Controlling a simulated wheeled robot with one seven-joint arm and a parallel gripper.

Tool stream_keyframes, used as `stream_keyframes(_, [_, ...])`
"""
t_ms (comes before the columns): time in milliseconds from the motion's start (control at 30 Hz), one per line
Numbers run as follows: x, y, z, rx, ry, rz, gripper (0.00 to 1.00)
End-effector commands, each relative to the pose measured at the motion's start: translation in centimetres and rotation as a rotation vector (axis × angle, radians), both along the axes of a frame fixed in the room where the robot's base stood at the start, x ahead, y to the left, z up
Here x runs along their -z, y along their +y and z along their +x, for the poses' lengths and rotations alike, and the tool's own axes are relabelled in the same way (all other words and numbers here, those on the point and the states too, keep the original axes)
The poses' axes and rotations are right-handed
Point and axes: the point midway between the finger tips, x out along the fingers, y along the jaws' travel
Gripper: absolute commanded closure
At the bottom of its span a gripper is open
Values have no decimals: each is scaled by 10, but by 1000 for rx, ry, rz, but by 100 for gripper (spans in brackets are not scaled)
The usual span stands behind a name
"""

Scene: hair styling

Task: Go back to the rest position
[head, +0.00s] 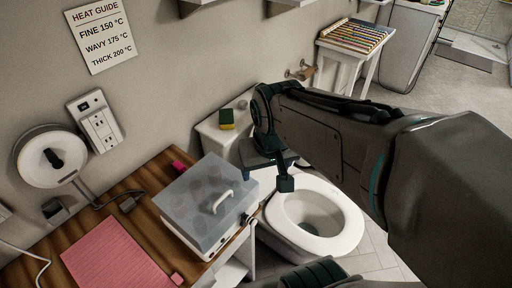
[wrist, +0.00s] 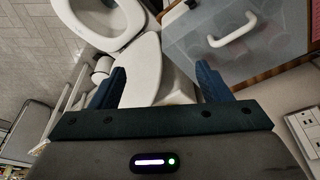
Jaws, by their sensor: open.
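My gripper (head: 282,176) hangs at the end of my arm in the head view, in front of the toilet's tank and near the back of the toilet (head: 343,228). In the wrist view its two blue fingers (wrist: 160,78) are spread apart with nothing between them. Beyond the gap the white toilet lid and tank show. Part of the far finger is hard to make out in the head view.
A box with a clear lid and white handle (head: 205,199) sits on the wooden counter (head: 142,211) left of my gripper, beside a pink mat (head: 115,256). A green and yellow sponge (head: 227,119) lies on the tank. A rack table (head: 352,37) stands behind.

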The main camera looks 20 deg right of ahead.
Motion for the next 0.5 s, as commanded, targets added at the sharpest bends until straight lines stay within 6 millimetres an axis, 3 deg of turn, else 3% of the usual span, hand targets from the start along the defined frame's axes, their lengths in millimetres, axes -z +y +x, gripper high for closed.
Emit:
stream_keyframes(100, [4,0,-20,-12,10,9,30])
stream_keyframes(200, [7,0,-27,-19,17,12,30])
stream_keyframes(500, [7,1,-28,-20,18,13,30])
